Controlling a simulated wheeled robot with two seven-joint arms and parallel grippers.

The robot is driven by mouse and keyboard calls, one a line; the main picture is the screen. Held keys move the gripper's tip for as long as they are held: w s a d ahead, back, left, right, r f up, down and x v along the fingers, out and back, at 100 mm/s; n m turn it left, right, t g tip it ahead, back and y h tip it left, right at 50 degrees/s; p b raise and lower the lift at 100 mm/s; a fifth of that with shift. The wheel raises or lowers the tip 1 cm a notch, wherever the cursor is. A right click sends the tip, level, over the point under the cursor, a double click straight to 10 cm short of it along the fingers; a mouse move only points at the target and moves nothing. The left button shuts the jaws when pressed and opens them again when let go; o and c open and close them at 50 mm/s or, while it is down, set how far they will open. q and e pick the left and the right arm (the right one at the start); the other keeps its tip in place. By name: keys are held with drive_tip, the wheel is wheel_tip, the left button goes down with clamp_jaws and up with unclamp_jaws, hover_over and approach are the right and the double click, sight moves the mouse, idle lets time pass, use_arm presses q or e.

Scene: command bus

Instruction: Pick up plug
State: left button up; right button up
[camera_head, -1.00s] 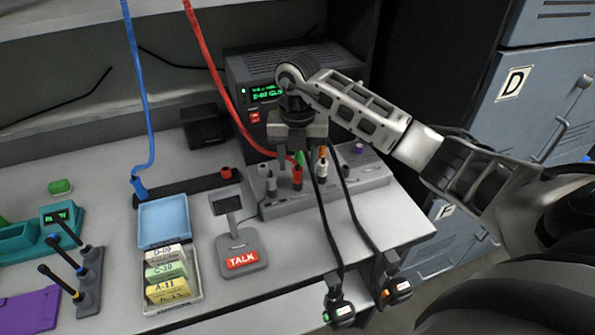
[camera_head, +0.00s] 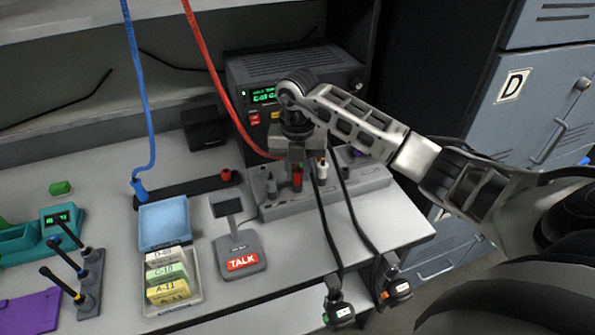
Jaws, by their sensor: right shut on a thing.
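The red plug (camera_head: 297,178) stands upright in the grey socket strip (camera_head: 272,208) in front of the radio, with its red cable (camera_head: 208,58) rising up and to the left. My right gripper (camera_head: 298,160) points down from above and is shut on the upper part of the red plug. The gripper hides the plug's top and the cable's end. A white plug (camera_head: 321,169) stands just right of the red one. A blue plug (camera_head: 140,189) on a blue cable is at the left end of a black rail. My left gripper is not in view.
A radio (camera_head: 318,75) stands behind the strip. A TALK stand (camera_head: 240,262), a blue tray (camera_head: 164,220) and a card box (camera_head: 190,300) are to the left. Two black cables hang over the front edge. Lockers (camera_head: 530,125) are at the right.

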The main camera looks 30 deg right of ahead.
wheel_tip(320, 180, up, 3)
drive_tip(key=shift+r+b, duration=0.1)
drive_tip(key=shift+b, duration=0.45)
drive_tip(key=s+a+r, duration=0.3)
drive_tip(key=s+r, duration=0.6)
drive_tip(key=s, duration=0.4)
drive_tip(key=shift+s+r, duration=0.3)
drive_tip(key=shift+s, duration=0.05)
